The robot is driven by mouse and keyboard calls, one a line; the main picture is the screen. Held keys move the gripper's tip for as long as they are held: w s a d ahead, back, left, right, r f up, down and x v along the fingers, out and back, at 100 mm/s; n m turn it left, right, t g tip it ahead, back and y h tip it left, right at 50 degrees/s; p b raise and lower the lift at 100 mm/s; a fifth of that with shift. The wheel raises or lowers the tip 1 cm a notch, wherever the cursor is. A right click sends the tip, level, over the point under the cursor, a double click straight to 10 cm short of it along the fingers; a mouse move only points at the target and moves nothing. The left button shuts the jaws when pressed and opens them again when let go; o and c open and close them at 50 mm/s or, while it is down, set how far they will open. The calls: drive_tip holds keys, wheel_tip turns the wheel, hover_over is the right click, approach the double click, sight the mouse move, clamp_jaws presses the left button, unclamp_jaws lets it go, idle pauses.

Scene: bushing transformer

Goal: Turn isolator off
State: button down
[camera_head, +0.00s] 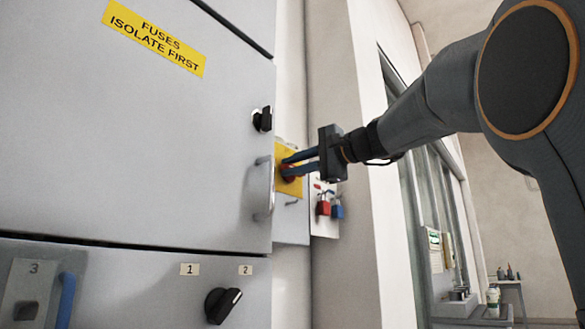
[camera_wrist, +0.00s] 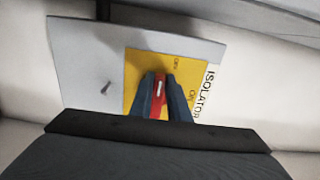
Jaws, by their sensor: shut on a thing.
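The isolator is a grey box (camera_wrist: 85,60) with a yellow plate (camera_wrist: 185,70) and a red handle (camera_wrist: 160,88). In the wrist view the plate carries the word ISOLATOR and smaller position marks, and the picture is turned sideways. My gripper (camera_wrist: 161,90) is shut on the red handle, with one blue finger on each side of it. In the head view my gripper (camera_head: 287,168) reaches in from the right to the yellow plate (camera_head: 291,185), and its fingers cover most of the red handle (camera_head: 289,174).
A grey cabinet (camera_head: 150,130) with a pull handle (camera_head: 264,188) and a black knob (camera_head: 262,119) stands close left of my gripper. A lower panel has a black rotary switch (camera_head: 222,304). Red (camera_head: 323,207) and blue (camera_head: 337,211) padlocks hang right of the isolator.

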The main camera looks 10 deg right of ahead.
drive_tip(key=c, duration=1.7)
unclamp_jaws()
drive_tip(key=v, duration=0.7)
drive_tip(key=shift+s+d, duration=0.25)
drive_tip(key=shift+s, duration=0.05)
